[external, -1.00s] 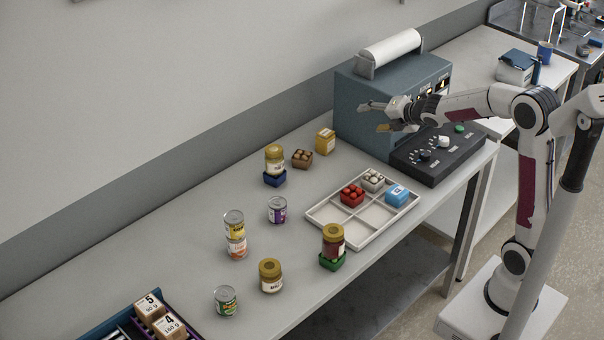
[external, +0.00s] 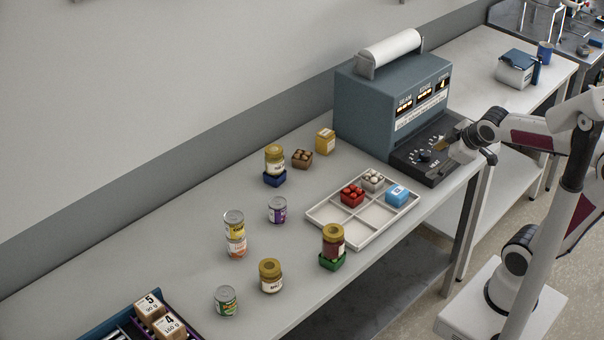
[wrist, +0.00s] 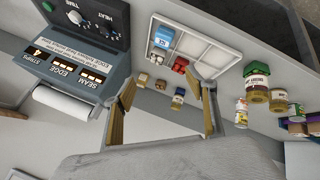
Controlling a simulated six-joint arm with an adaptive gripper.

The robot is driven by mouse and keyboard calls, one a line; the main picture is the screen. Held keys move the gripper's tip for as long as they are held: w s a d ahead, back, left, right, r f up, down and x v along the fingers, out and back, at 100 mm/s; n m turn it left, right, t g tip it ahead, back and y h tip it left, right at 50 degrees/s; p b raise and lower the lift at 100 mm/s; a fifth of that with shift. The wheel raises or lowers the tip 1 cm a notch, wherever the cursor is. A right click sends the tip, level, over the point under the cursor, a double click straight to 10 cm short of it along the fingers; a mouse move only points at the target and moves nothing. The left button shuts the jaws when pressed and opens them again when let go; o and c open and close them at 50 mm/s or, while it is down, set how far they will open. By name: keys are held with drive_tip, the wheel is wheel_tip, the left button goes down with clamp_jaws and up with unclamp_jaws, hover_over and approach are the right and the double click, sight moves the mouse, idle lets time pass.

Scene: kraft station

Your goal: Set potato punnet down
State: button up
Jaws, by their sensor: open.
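The potato punnet (external: 302,159), a small brown punnet with round brown tops, stands on the bench between a yellow box (external: 325,141) and a jar on a blue punnet (external: 274,166). In the wrist view the punnet (wrist: 160,84) shows small, well beyond the fingertips. My gripper (external: 441,146) is over the control panel at the right end of the bench, well away from the punnet. In the wrist view my gripper (wrist: 168,105) has its jaws spread with nothing held between them.
A white divided tray (external: 380,231) holds a red punnet (external: 352,195), a punnet with pale round tops (external: 373,181) and a blue box (external: 397,196). The blue-grey sealing machine (external: 370,110) stands behind my gripper. Several jars and cans stand to the left.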

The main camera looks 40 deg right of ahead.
drive_tip(key=s+a+f+m+g+y, duration=0.1)
drive_tip(key=s+a+m, duration=0.1)
drive_tip(key=s, duration=0.4)
drive_tip(key=s+a+f+m+g, duration=0.1)
drive_tip(key=s+a+f+m, duration=0.1)
drive_tip(key=s+m, duration=0.2)
drive_tip(key=shift+s+a+f+y, duration=0.3)
drive_tip(key=shift+s+a+y, duration=0.1)
drive_tip(key=shift+s, duration=0.85)
